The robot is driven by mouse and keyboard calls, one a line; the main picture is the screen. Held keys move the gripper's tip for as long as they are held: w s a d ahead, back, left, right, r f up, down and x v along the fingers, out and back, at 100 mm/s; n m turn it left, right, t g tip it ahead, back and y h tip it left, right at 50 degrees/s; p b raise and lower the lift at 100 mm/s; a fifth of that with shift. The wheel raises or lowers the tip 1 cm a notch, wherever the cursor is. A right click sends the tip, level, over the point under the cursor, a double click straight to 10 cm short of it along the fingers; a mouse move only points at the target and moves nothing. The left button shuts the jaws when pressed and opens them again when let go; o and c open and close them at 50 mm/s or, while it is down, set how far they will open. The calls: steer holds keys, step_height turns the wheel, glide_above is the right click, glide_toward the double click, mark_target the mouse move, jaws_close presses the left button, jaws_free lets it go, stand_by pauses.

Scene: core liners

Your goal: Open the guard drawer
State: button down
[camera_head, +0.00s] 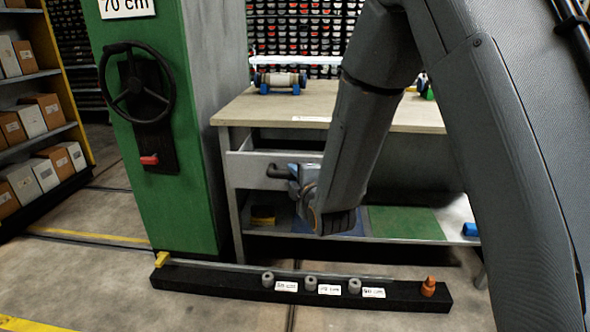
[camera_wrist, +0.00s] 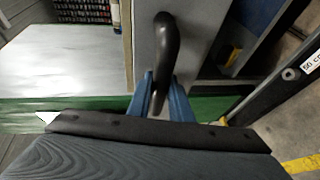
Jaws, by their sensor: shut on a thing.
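The drawer (camera_head: 245,166) has a grey front under the workbench's left side, and its front also shows in the wrist view (camera_wrist: 190,40). Its dark curved handle (camera_head: 279,172) sticks out from the front. In the wrist view the handle (camera_wrist: 165,50) runs down between the blue fingers of my gripper (camera_wrist: 162,92). My gripper is shut on the handle. In the head view my gripper (camera_head: 294,176) is at the handle, partly hidden by my arm. The drawer's right part is hidden behind my arm.
The workbench top (camera_head: 240,108) carries a cylinder on blue supports (camera_head: 280,82). A green cabinet with a black handwheel (camera_head: 137,85) stands left. A low black beam (camera_head: 220,284) with several grey pegs lies on the floor in front. The lower shelf holds a green mat (camera_head: 403,222).

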steer(key=shift+s, duration=0.15)
steer(key=c, duration=1.6)
jaws_free()
steer(key=v, duration=0.7)
steer(key=shift+s+d+r, duration=0.1)
steer(key=shift+s+d, duration=0.05)
steer(key=shift+s, duration=0.2)
